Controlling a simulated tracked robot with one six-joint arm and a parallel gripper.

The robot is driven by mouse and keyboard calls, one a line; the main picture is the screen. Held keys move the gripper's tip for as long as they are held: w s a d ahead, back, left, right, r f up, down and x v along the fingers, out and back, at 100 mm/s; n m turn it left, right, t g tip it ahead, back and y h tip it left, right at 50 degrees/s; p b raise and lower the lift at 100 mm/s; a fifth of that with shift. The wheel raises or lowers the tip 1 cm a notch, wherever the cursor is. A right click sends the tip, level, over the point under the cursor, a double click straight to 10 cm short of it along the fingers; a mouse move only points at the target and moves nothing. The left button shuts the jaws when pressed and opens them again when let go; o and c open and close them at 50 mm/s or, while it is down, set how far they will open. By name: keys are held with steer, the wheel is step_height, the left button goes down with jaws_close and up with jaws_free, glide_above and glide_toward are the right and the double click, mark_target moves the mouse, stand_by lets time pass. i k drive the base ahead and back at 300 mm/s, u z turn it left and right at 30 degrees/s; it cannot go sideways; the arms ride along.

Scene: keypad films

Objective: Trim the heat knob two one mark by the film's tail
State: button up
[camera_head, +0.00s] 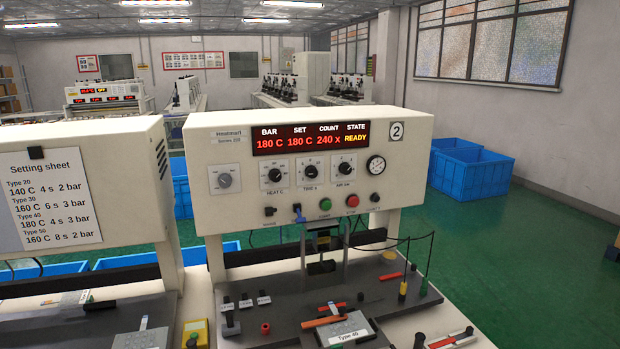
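The heat knob of machine two (274,175) is a black dial on a white scale, labelled HEAT C, on the cream front panel; its exact pointer mark is too small to read. The panel bears a "2" plate (397,130). Its red display (311,138) reads BAR 180 C, SET 180 C, COUNT 240 x, STATE READY. A grey keypad film (345,330) lies on the jig below, near a "Type 40" label. A narrow pale strip at its upper edge looks like its tail (334,309). My gripper is not in view.
A press head (321,266) hangs over the bench. The setting sheet (44,200) is on the left machine. Blue crates (468,175) stand on the green floor at right.

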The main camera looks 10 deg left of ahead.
mark_target(274, 174)
steer(key=z, duration=0.45)
steer(key=k, duration=0.75)
steer(key=u, duration=1.3)
steer(key=i, duration=1)
steer(key=u, duration=0.05)
